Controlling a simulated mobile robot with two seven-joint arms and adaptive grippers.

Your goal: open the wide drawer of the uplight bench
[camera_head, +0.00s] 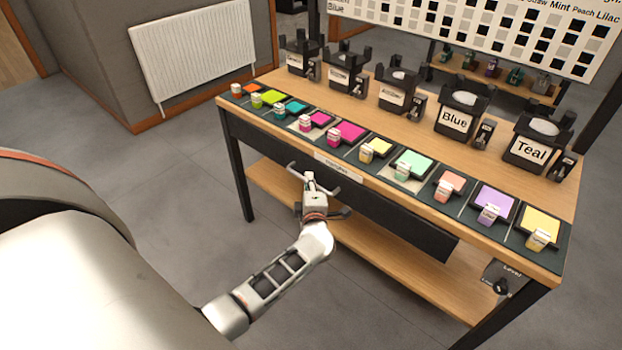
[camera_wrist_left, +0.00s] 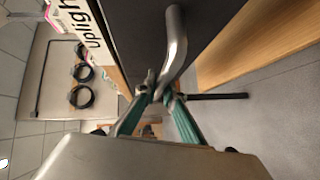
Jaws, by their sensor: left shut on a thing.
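The uplight bench (camera_head: 300,84) is a wooden-topped table on dark legs. Its wide drawer (camera_head: 390,217) has a dark front below the top edge, with a pale label (camera_head: 338,167) above it. In the head view my left gripper (camera_head: 309,178) is at the drawer front, near the handle. In the left wrist view the drawer handle (camera_wrist_left: 176,40) is a curved grey metal bar, and my left gripper (camera_wrist_left: 158,94) has its fingertips shut on its end. I cannot tell clearly how far the drawer stands out. My right gripper is not in view.
Coloured swatches with small blocks line the bench's front edge. Several black lamp holders, including Blue (camera_head: 455,119) and Teal (camera_head: 531,151), stand behind. A lower wooden shelf (camera_head: 400,270) runs underneath. A white radiator (camera_head: 192,55) is at the left wall. Grey floor is clear before the bench.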

